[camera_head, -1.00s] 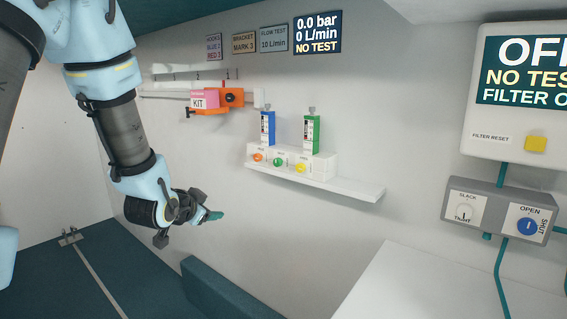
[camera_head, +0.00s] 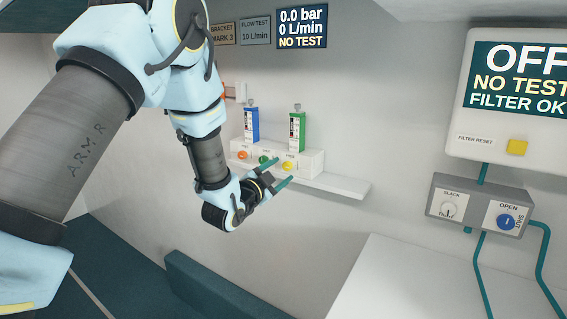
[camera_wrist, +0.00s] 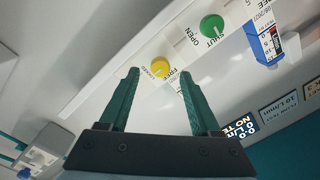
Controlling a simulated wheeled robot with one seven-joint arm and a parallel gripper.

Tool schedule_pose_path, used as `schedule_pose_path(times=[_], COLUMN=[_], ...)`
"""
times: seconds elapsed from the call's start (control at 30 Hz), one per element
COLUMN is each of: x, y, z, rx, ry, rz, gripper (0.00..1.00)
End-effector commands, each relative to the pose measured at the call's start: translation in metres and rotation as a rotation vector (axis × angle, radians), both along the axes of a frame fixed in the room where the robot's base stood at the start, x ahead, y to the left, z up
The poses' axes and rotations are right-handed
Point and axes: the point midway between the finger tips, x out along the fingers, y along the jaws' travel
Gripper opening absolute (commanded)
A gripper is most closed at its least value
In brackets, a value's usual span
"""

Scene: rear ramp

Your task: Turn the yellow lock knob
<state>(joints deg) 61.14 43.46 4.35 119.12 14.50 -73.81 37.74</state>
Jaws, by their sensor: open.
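The yellow lock knob (camera_head: 288,166) is the rightmost of the small knobs on the white block on the wall shelf. My gripper (camera_head: 283,172) is open and empty, close in front of the block and apart from the knob. In the wrist view its two teal fingers (camera_wrist: 158,72) are spread wide. The green knob (camera_wrist: 212,26), labelled OPEN and SHUT, is beside the yellow one.
A blue cartridge (camera_head: 251,125) and a green cartridge (camera_head: 297,131) stand upright on the block. An orange knob (camera_head: 242,155) is at its left. The shelf (camera_head: 340,187) runs on to the right, bare. A grey valve box (camera_head: 478,206) is on the wall farther right.

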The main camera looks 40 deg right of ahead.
Motion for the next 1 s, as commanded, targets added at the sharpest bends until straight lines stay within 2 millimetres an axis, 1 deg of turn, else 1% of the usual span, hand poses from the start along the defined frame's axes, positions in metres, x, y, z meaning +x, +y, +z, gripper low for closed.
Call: schedule_pose_path(times=[0.03, 0.1, 0.2, 0.33, 0.53, 0.57, 1.0], x=[0.002, 0.004, 0.007, 0.008, 0.008, 0.008, 0.008], y=[-0.007, -0.014, -0.021, -0.025, -0.025, -0.025, -0.024], z=[0.002, 0.002, 0.001, 0.0, -0.001, -0.001, 0.0], rx=[0.001, 0.001, 0.0, 0.001, 0.001, 0.001, 0.001], ry=[0.0, 0.0, 0.001, 0.001, 0.001, 0.001, 0.0], rz=[-0.001, -0.001, -0.001, 0.0, 0.0, 0.0, 0.001], gripper=[0.64, 0.64, 0.64, 0.64, 0.64, 0.62, 0.12])
